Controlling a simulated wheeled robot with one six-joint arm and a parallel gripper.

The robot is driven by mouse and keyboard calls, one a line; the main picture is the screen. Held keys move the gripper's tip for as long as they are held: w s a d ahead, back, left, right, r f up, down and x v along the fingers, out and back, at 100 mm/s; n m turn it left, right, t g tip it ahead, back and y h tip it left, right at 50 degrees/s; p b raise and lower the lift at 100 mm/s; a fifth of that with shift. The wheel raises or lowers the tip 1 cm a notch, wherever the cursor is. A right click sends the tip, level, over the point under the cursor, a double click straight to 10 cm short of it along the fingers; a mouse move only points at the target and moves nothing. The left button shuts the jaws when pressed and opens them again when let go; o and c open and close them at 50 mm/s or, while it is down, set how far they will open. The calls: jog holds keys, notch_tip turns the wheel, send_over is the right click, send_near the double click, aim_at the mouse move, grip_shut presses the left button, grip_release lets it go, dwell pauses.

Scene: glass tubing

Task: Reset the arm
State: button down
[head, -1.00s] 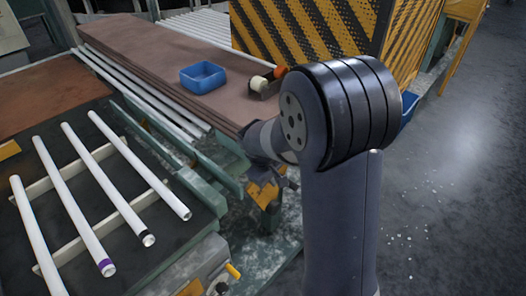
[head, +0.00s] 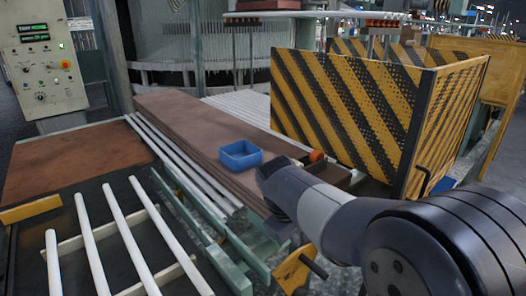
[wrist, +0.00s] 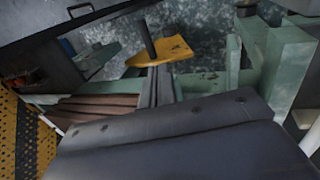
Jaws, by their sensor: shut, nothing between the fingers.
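My gripper shows in the wrist view (wrist: 161,84) as two narrow dark fingers side by side, shut with nothing between them. Their tips point toward a yellow plate with a black rod (wrist: 172,51), and I cannot tell the gap between them. In the head view my arm reaches in from the lower right. Its wrist bends down beside the brown boards, and the gripper (head: 281,229) shows only as a small grey shape under it, above the yellow plate (head: 296,269).
White glass tubes (head: 96,240) lie on a rack at lower left. A yellow-black striped barrier (head: 350,105) stands behind my arm. Green frame posts (wrist: 275,60) are close by in the wrist view.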

jog(key=shift+f, duration=0.15)
jog(key=d+x, duration=0.1)
jog(key=x, duration=2)
jog(key=shift+w, duration=0.4)
jog(key=shift+d, duration=0.1)
